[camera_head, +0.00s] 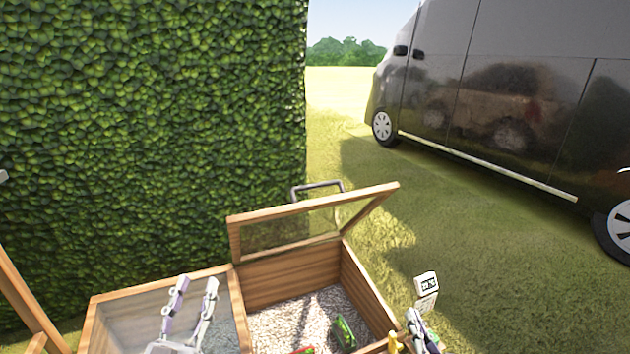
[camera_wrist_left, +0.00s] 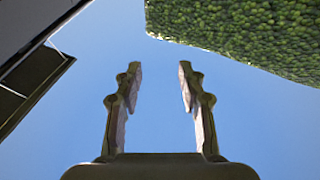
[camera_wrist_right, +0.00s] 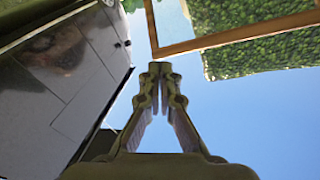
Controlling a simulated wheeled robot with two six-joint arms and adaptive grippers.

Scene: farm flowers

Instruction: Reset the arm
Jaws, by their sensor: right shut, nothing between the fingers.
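My left gripper (camera_head: 195,297) is in front of the closed left half of the wooden frame box in the head view. Its two fingers are apart and nothing is between them; it also shows in the left wrist view (camera_wrist_left: 157,85) against the sky. My right gripper (camera_head: 412,318) is at the lower right of the head view, by the right front corner of the box, partly cut off. In the right wrist view (camera_wrist_right: 160,72) its fingertips meet with nothing between them.
The wooden box (camera_head: 290,268) has its right lid (camera_head: 315,215) raised. Gravel (camera_head: 290,322) lies inside with a green object (camera_head: 343,333) and a red one (camera_head: 303,351). A small white sign (camera_head: 426,284) stands at right. A hedge (camera_head: 150,130) and dark van (camera_head: 500,100) stand behind.

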